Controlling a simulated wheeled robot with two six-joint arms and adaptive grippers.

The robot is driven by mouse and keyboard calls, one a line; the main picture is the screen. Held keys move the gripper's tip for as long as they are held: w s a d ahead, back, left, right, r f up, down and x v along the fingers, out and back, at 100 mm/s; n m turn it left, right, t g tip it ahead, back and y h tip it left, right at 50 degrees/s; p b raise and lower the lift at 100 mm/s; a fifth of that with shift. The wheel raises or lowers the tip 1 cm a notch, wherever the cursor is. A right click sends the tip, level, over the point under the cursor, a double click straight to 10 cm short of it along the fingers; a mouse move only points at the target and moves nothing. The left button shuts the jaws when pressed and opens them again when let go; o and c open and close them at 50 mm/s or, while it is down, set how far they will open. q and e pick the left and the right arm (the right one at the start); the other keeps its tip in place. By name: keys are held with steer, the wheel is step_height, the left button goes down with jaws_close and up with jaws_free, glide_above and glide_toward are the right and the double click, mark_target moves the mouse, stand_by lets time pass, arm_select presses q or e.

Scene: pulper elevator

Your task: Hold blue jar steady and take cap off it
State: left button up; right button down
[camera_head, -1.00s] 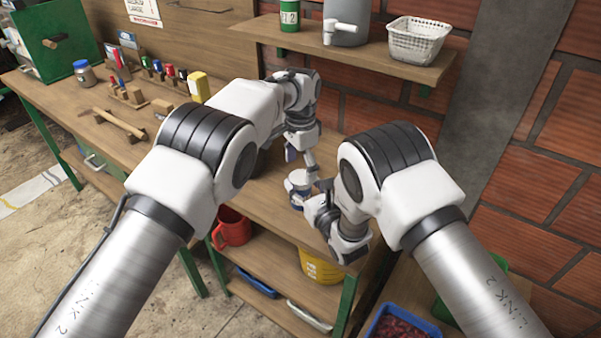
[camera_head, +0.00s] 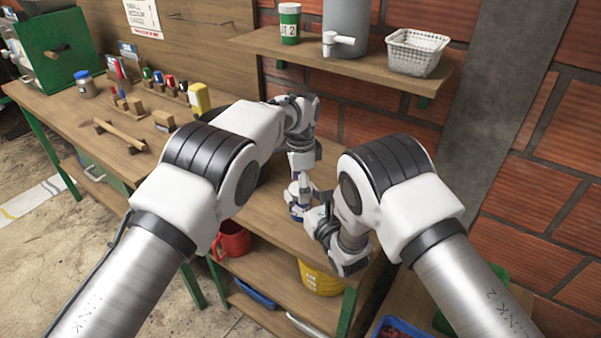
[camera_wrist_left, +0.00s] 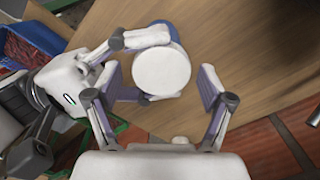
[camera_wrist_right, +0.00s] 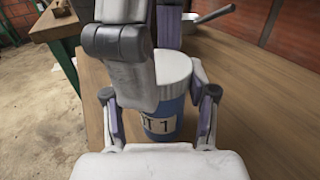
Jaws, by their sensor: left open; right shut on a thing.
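The blue jar (camera_wrist_right: 160,123) with a light label and a wide white cap (camera_wrist_left: 162,74) stands upright on the wooden bench. In the head view only a little of the blue jar (camera_head: 296,209) shows between my grippers. My right gripper (camera_head: 314,217) is shut on the jar's body, one finger on each side, as the right wrist view shows. My left gripper (camera_wrist_left: 160,80) is open above the jar, pointing down, with its fingers on either side of the cap. Its finger hides part of the cap in the right wrist view.
A shelf (camera_head: 345,66) above holds a green jar (camera_head: 289,24), a grey container (camera_head: 346,28) and a white basket (camera_head: 417,52). A red mug (camera_head: 232,240) and a yellow bucket (camera_head: 321,277) are below the bench top. A brick wall stands behind.

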arm_select(q)
steer(key=shift+f, duration=0.2)
steer(key=shift+c, duration=0.3)
arm_select(e)
steer(key=shift+f, duration=0.25)
arm_select(q)
steer(key=c, duration=1.2)
steer(key=shift+o, duration=0.4)
steer(key=n, duration=0.3)
steer(key=shift+s+n, duration=0.1)
steer(key=shift+n, duration=0.3)
arm_select(e)
steer(key=shift+d, duration=0.1)
arm_select(q)
steer(key=shift+c, duration=0.2)
steer(key=shift+s+f, duration=0.1)
steer(key=shift+f, duration=0.05)
arm_select(e)
steer(key=shift+r, duration=0.1)
arm_select(q)
steer(key=o, duration=1.3)
